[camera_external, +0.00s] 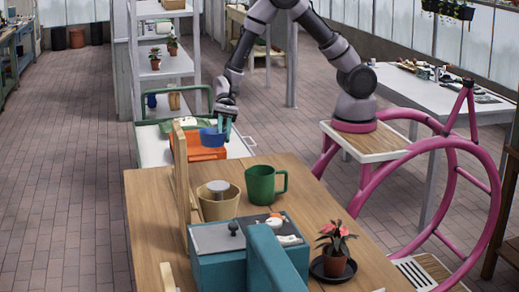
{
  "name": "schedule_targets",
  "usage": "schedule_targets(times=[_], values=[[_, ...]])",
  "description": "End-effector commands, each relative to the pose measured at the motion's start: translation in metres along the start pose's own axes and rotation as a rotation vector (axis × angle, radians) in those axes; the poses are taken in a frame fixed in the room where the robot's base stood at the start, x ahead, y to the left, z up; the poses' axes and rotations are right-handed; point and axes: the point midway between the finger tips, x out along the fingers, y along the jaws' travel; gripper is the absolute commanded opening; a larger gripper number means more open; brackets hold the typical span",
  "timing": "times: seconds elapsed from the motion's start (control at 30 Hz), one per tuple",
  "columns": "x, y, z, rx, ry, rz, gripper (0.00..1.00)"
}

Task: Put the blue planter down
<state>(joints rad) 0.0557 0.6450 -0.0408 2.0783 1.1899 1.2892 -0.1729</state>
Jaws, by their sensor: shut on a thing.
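The blue planter (211,138) is a small blue pot above the white cart behind the wooden table. My gripper (226,125) points down with its light-blue fingers at the planter's right side and is shut on it. An orange object (206,153) is just below and behind the planter in the picture. I cannot tell whether the planter touches it or hangs above it. The planter's underside is hidden.
The white cart (152,150) has a green handle. The wooden table (322,205) holds a green mug (265,184), a tan pot (218,203), a teal box (235,268) and a potted flower (335,250). A wooden upright (181,185) stands near the cart.

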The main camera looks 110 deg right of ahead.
Motion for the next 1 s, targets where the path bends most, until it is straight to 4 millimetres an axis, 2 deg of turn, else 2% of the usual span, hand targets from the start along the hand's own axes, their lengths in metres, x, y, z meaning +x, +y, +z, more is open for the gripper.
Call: schedule_targets(times=[0.07, 0.27, 0.47, 0.57, 0.7, 0.8, 1.0], values=[[-0.007, -0.004, 0.013, -0.004, -0.001, -0.003, 0.00], [0.027, 0.015, 0.034, -0.029, -0.007, 0.065, 0.00], [0.071, 0.046, 0.066, -0.074, -0.015, 0.158, 0.00], [0.100, 0.071, 0.088, -0.106, -0.019, 0.224, 0.00], [0.144, 0.120, 0.125, -0.163, -0.027, 0.333, 0.00], [0.170, 0.157, 0.149, -0.201, -0.032, 0.404, 0.00], [0.199, 0.212, 0.181, -0.256, -0.038, 0.500, 0.00]])
